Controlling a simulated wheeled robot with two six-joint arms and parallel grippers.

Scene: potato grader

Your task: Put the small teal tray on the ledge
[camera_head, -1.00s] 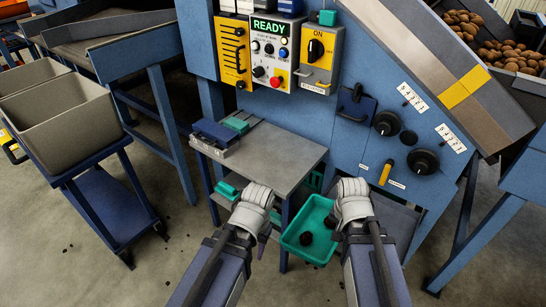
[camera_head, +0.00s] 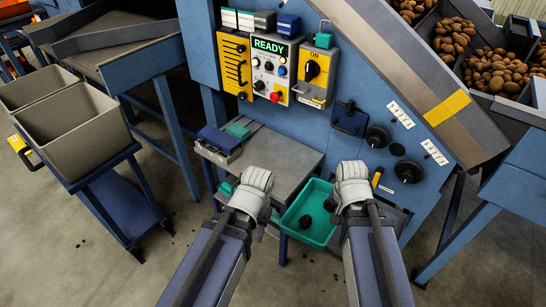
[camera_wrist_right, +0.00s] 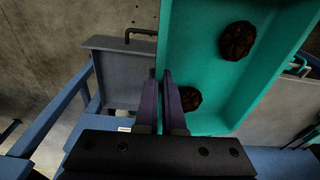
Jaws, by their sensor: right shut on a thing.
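The small teal tray (camera_head: 318,232) hangs in front of the machine at the right front of the grey table, with dark lumps in it. It also fills the upper right of the right wrist view (camera_wrist_right: 210,62). My right gripper (camera_wrist_right: 166,98) is shut on the tray's side wall; in the head view the wrist hides most of its fingers. My left gripper (camera_head: 264,232) is left of the tray, over the table's front edge, with its fingers mostly hidden. A grey tabletop (camera_head: 275,157) lies behind both hands; I cannot tell which surface is the ledge.
A blue clamp-like box (camera_head: 216,140) and a teal block (camera_head: 238,130) sit on the table's left end. The control panel (camera_head: 271,70) and black knobs (camera_head: 408,171) face me. A grey bin cart (camera_head: 75,125) stands left. The tabletop's middle is clear.

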